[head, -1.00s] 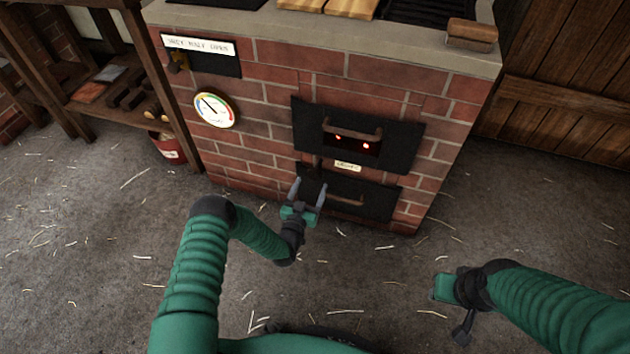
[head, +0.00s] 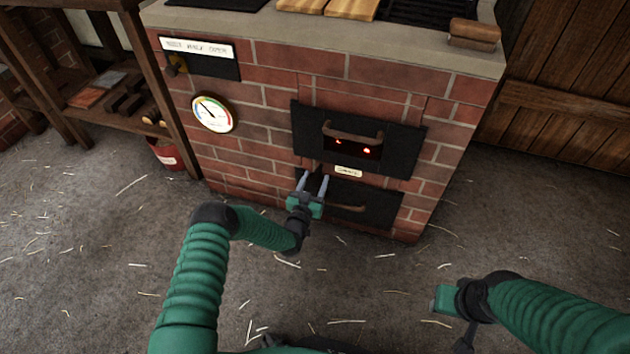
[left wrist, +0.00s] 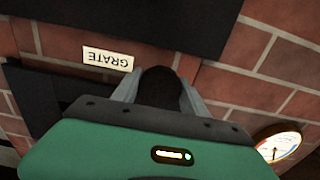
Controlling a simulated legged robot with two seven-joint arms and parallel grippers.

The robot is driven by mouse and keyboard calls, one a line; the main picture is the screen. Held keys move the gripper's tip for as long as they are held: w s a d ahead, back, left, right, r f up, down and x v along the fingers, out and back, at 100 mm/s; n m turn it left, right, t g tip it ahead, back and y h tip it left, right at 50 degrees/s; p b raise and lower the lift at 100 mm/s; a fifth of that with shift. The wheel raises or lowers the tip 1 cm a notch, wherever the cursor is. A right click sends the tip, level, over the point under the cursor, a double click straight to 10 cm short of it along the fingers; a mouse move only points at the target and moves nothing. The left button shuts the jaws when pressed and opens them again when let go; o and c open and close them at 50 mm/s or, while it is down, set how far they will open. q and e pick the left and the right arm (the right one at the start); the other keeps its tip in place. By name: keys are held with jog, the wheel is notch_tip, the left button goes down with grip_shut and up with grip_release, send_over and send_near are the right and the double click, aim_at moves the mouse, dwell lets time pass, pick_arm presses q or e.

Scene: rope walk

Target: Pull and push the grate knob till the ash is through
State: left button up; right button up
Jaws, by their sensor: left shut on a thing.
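The grate knob (left wrist: 160,88) is a dark rounded knob below the fire door, beside the small "GRATE" label (left wrist: 108,59). The label also shows in the head view (head: 348,172). My left gripper (head: 314,184) is at the front of the brick stove, and its two pale fingers are shut on the knob, one on each side. In the left wrist view the fingers (left wrist: 158,92) flank the knob closely. My right gripper (head: 455,312) hangs low over the floor at the right, away from the stove; its fingers are not clear. No ash can be made out.
The fire door (head: 400,155) with a curved handle and red glow is above the knob. The lower door (head: 378,205) is just right of my left gripper. A dial gauge (head: 212,114) is on the bricks. A red bucket (head: 167,155) stands left; the straw-strewn floor (head: 110,250) is open.

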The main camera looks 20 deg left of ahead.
pick_arm(q)
grip_shut()
jog(key=shift+s+p, duration=0.2)
jog(key=shift+p, duration=0.1)
jog(key=s+p, duration=0.4)
jog(key=s, duration=0.1)
jog(key=shift+s+a+r, duration=0.1)
jog(key=shift+s, duration=0.4)
jog(key=o, duration=1.2)
grip_release()
